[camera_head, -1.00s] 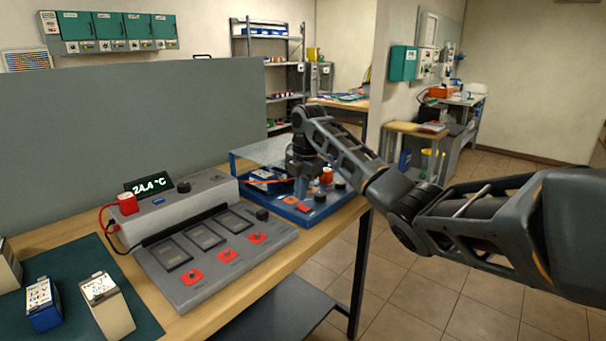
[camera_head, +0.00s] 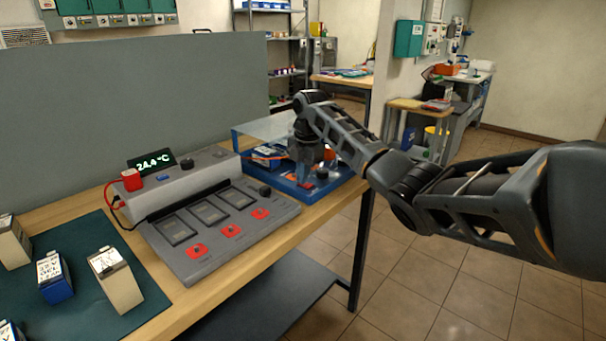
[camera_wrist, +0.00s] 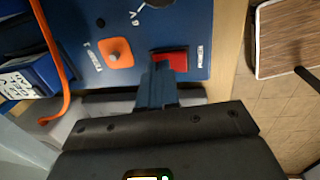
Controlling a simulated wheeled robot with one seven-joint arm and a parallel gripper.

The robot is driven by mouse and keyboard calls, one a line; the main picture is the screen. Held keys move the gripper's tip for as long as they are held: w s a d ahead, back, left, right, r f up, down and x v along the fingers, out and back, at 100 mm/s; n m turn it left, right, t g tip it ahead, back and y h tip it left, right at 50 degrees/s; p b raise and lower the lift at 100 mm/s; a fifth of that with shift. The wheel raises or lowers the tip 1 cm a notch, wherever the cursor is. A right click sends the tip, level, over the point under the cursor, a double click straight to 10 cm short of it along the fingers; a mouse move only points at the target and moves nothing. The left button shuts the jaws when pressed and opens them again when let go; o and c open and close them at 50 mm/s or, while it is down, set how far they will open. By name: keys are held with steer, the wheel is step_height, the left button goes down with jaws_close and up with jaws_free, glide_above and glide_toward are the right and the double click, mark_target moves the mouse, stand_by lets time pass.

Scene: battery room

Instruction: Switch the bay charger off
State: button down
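The bay charger is a blue unit (camera_head: 333,187) at the far right end of the bench, under a clear cover. A blue battery (camera_head: 268,152) sits in it, with an orange cable. In the wrist view, its blue panel (camera_wrist: 206,20) carries a red rocker switch (camera_wrist: 170,60) and an orange square plate (camera_wrist: 115,54) with a round metal stud. My gripper (camera_wrist: 156,72) points down over the panel, fingers together and empty. The fingertips are at the left edge of the red switch; I cannot tell whether they touch it. In the head view my gripper (camera_head: 304,178) hides part of the panel.
A grey charging station (camera_head: 225,222) with several red switches and a 24.4 °C display (camera_head: 160,161) stands left of the charger. Loose batteries stand on a green mat (camera_head: 95,250) at the left. A grey partition (camera_head: 130,110) backs the bench. Tiled floor is open at right.

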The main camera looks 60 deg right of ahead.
steer(key=shift+s+a+f, duration=0.1)
steer(key=shift+s+f, duration=0.05)
steer(key=shift+f, duration=0.1)
steer(key=shift+s+a+p, duration=0.2)
steer(key=shift+s+p, duration=0.5)
steer(key=shift+p, duration=0.15)
steer(key=shift+r, duration=0.1)
